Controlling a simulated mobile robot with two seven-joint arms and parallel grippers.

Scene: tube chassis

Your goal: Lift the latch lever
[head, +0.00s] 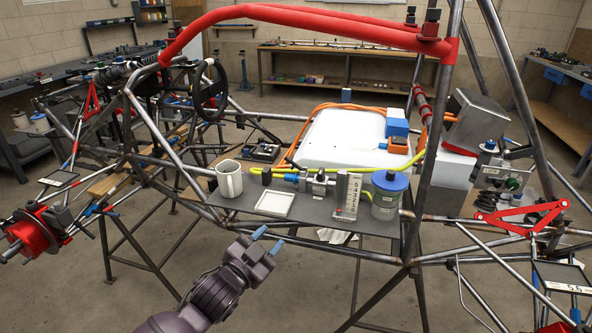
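No latch lever shows clearly. A small panel marked LOCK (491,168) with a green knob (514,184) sits on the frame at the right; I cannot tell whether a lever is part of it. My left gripper (268,240) is in the lower middle, in front of the grey shelf (240,201). Its two blue-tipped fingers are apart with nothing between them. It is well to the left of the LOCK panel. My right gripper does not show.
On the shelf are a white mug (229,179), a white-framed tray (277,204), a grey valve block (320,188), a numbered gauge (347,195) and a blue-lidded jar (387,197). Steel tubes and a red padded bar (310,20) surround it. Red link arms (523,217) stick out at right.

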